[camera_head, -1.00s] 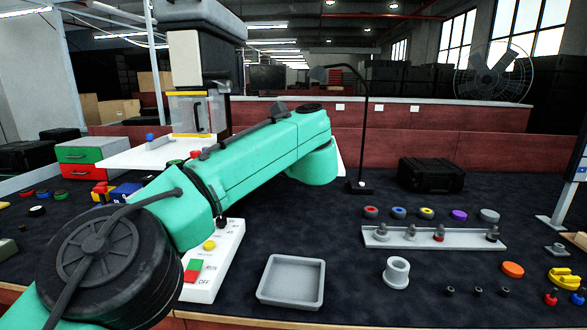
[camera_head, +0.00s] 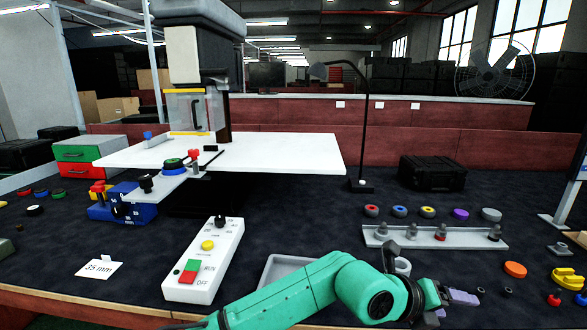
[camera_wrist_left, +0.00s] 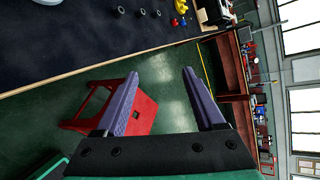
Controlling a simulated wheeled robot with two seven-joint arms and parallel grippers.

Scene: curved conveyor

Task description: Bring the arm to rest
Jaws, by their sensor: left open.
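My left arm, teal, lies low across the front of the bench in the head view, coming in from the bottom left. Its left gripper (camera_head: 457,306) is over the front edge of the bench at the lower right, with purple-grey fingers. In the left wrist view the left gripper (camera_wrist_left: 159,73) has its two fingers wide apart and nothing between them. Behind the gap is green floor and a red stool (camera_wrist_left: 140,112). My right gripper is not in view.
The arm partly hides a grey tray (camera_head: 272,272) and a grey ring-shaped part (camera_head: 402,266). A white control box (camera_head: 205,262), a rack with pegs (camera_head: 468,238), an orange disc (camera_head: 514,269) and a black case (camera_head: 432,173) stand on the bench.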

